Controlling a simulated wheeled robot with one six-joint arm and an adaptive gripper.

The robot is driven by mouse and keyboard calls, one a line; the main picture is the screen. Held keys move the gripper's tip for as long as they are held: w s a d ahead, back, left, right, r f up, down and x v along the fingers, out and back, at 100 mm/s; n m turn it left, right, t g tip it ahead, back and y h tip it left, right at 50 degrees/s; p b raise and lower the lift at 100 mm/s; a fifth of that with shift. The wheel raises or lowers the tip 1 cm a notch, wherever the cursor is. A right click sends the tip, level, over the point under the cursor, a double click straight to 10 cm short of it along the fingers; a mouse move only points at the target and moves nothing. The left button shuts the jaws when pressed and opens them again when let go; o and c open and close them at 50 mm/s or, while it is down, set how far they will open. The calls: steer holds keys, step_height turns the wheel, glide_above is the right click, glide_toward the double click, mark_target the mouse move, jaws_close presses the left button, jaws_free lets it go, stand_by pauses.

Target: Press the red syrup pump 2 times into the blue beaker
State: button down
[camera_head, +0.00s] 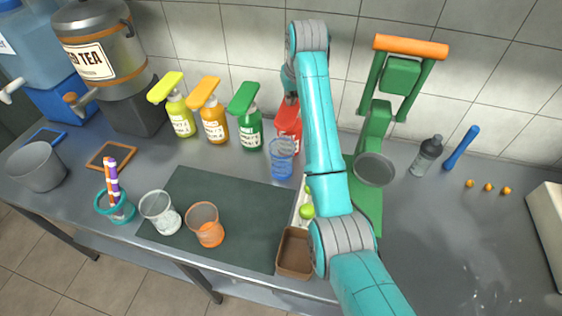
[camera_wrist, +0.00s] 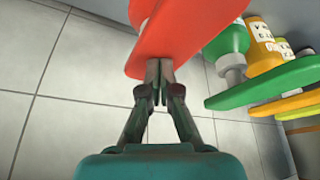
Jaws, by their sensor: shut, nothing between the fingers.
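The red syrup pump (camera_head: 289,120) stands at the back of the counter, partly hidden behind my arm. In the wrist view the red pump head (camera_wrist: 185,30) fills the top middle. My gripper (camera_wrist: 158,66) is shut and empty, with its fingertips at the edge of the red pump head. I cannot tell whether they touch it. In the head view my gripper is mostly hidden by my arm.
Green (camera_head: 248,125), orange (camera_head: 214,120) and yellow (camera_head: 180,112) pumps stand left of the red one. A clear beaker (camera_head: 160,212) and an orange beaker (camera_head: 206,225) are on the mat (camera_head: 225,195). A green press (camera_head: 377,120) stands right of my arm.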

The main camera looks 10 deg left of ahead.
steer(key=shift+r, duration=2.1)
step_height(320, 180, up, 6)
stand_by(0.4)
